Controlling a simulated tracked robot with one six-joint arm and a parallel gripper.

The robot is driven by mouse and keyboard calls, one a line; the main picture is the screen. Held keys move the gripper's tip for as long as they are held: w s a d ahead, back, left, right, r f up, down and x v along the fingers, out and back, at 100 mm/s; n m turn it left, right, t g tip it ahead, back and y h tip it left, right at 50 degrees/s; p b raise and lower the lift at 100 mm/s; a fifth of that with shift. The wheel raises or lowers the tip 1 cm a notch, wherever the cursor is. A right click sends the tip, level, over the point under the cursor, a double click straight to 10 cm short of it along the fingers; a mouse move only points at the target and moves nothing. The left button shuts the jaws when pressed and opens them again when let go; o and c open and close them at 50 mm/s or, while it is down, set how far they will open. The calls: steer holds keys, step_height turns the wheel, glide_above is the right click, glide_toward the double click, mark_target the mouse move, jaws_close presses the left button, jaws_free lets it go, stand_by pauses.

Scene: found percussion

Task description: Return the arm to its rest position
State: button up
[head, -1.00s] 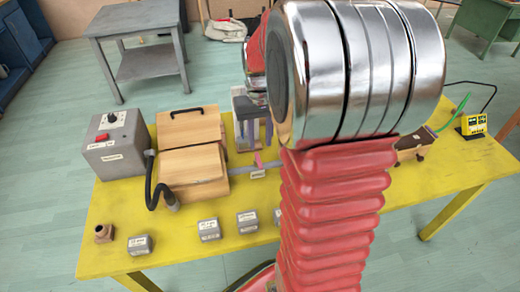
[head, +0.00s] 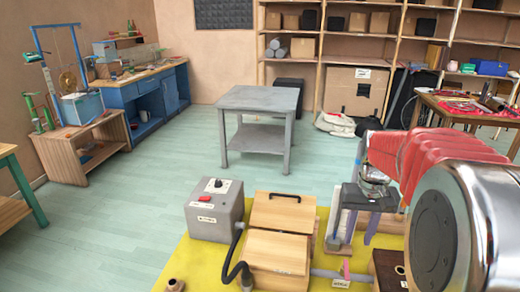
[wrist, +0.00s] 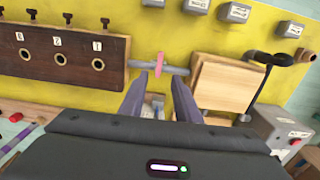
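My gripper (head: 354,232) is at the right in the head view, pointing down over the far side of the yellow table (head: 205,262). In the wrist view my gripper (wrist: 158,80) has its two purple fingers apart, so it is open. A small pale thing shows low between the fingers; I cannot tell what it is, but neither finger visibly closes on it. My arm, with red ribbed sleeve and chrome joint, fills the right of the head view and hides part of the table.
On the table stand a grey control box (head: 214,210), a wooden box (head: 283,225) with a black hose, a grey bar with a pink clip (wrist: 160,63), and a dark board with holes (wrist: 62,58). A grey side table (head: 258,100) stands behind, with open floor to the left.

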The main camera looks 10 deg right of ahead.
steer(key=s+a+r+n+t, duration=0.2)
steer(key=s+a, duration=0.4)
steer(key=a, duration=0.4)
steer(key=s+a+r+n+t, duration=0.2)
steer(key=s+a, duration=0.4)
steer(key=a, duration=0.5)
steer(key=shift+s+a+r+n+t, duration=0.3)
steer(key=shift+s+t, duration=0.1)
steer(key=shift+t, duration=0.4)
